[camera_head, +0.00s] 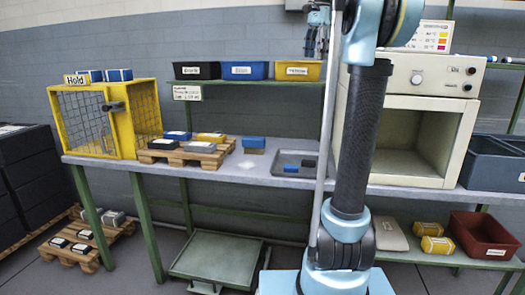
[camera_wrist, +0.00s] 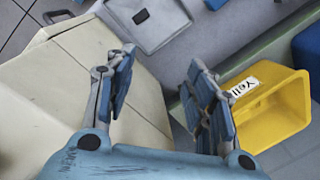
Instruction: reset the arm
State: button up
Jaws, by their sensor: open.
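My gripper (camera_head: 316,45) hangs high in front of the grey wall, above the yellow bin (camera_head: 297,71) on the shelf, in the head view. In the wrist view my gripper (camera_wrist: 160,75) has its two fingers spread apart, with nothing between them. My arm stands upright in the middle right of the head view and hides part of the bench and of the cream oven (camera_head: 427,103). The yellow bin also shows in the wrist view (camera_wrist: 275,110), right of the fingers. The oven's cream casing (camera_wrist: 60,110) fills the left there.
The bench (camera_head: 245,176) holds a yellow mesh cage (camera_head: 149,122), a wooden pallet of blocks (camera_head: 182,155) and a grey tray (camera_head: 285,170). Black (camera_head: 196,70) and blue (camera_head: 245,70) bins share the shelf. A red bin (camera_head: 485,235) and a low green cart (camera_head: 218,256) stand below.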

jog(key=s+f+n, duration=0.4)
jog(key=s+f, duration=0.6)
jog(key=f, duration=0.6)
jog(key=s+f+n, duration=0.4)
jog(key=s+f, duration=0.6)
jog(key=f, duration=0.7)
jog(key=s+f+n+t+h, duration=0.1)
jog(key=s+f+n, duration=0.3)
jog(key=s+f, duration=0.7)
notch_tip(320, 180, down, 6)
jog(key=shift+a+r+n, duration=0.1)
jog(key=shift+a+n, duration=0.2)
jog(key=shift+w, duration=0.1)
jog(key=shift+w+f, duration=0.25)
jog(key=shift+w, duration=0.15)
